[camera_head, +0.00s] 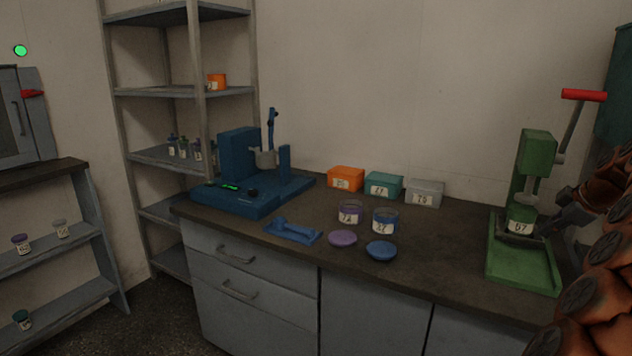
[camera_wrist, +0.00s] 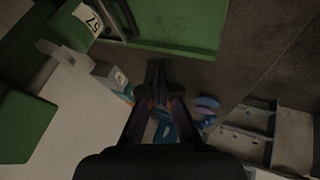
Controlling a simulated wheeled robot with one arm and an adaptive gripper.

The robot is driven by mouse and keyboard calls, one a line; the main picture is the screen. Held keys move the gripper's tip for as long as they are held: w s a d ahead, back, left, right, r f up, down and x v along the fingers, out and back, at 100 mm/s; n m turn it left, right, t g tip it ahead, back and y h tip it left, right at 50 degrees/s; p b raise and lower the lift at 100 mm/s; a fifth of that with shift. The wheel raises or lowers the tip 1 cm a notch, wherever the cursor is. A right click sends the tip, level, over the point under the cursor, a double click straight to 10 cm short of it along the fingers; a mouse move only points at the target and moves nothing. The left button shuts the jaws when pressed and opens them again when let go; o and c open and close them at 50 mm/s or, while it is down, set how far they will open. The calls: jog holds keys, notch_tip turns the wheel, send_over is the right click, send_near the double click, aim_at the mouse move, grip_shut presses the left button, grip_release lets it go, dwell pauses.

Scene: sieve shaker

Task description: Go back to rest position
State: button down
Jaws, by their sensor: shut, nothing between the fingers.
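The labelled jar also shows in the wrist view (camera_wrist: 88,20), apart from the fingertips at the upper left. From the head view I cannot tell whether the gripper touches the jar. My brown arm covers the right edge of the head view.
The press's red handle (camera_head: 584,95) rises near my arm. Open jars (camera_head: 385,222), loose lids (camera_head: 381,251), small boxes (camera_head: 384,184) and a blue machine (camera_head: 240,165) stand on the dark counter (camera_head: 440,260). The counter is clear between the jars and the press.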

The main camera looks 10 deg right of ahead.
jog(key=a+f+m+g+y, duration=0.1)
jog(key=a+g+y, duration=0.2)
jog(key=a, duration=2.3)
jog(key=s+a+f+m+g, duration=0.1)
jog(key=s+a+f, duration=0.2)
jog(key=s+a, duration=0.35)
jog(key=s+a+f+m+g, duration=0.1)
jog(key=s+a+f+g, duration=0.1)
jog(key=s+a, duration=0.45)
jog(key=s+a+f+m+g+h, duration=0.1)
jog(key=s+a+f+m, duration=0.15)
jog(key=s, duration=0.45)
jog(key=s+a+f+m+g+h, duration=0.15)
jog(key=s+f, duration=0.25)
jog(key=s, duration=0.4)
jog(key=s+a+f+m+g+h, duration=0.1)
jog(key=s+a+f+m, duration=0.1)
jog(key=s+f, duration=0.35)
notch_tip(320, 180, up, 22)
jog(key=s+t+p, duration=0.1)
jog(key=s+p, duration=0.1)
jog(key=p, duration=1.7)
jog(key=shift+s+d, duration=0.2)
jog(key=shift+s, duration=0.05)
